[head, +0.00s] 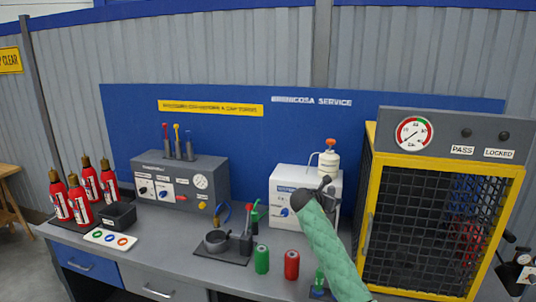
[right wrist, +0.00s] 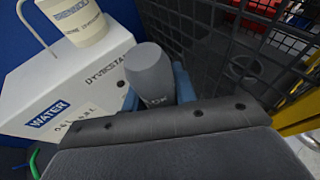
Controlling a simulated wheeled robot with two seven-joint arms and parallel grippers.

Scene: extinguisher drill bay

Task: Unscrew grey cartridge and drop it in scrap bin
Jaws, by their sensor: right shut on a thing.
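In the right wrist view the grey cartridge (right wrist: 150,68) is a smooth, round-topped cylinder with partly hidden dark lettering. My right gripper (right wrist: 158,92) is shut on it, with a blue finger on each side. In the head view my right gripper (head: 324,188) is a small dark shape in front of the white WATER unit (head: 288,182), at the end of my green-sleeved arm. The cartridge cannot be clearly told apart there, nor can its lower end be seen. A black open box (head: 118,217) stands at the left of the bench; no label shows it to be the scrap bin. My left gripper is out of view.
The yellow-framed mesh cage (head: 370,215) stands close right of my gripper. Green (head: 262,260) and red (head: 292,265) cylinders stand at the bench's front. A dark fixture (head: 218,242), a grey test unit (head: 180,183) and several red extinguishers (head: 80,200) stand farther left.

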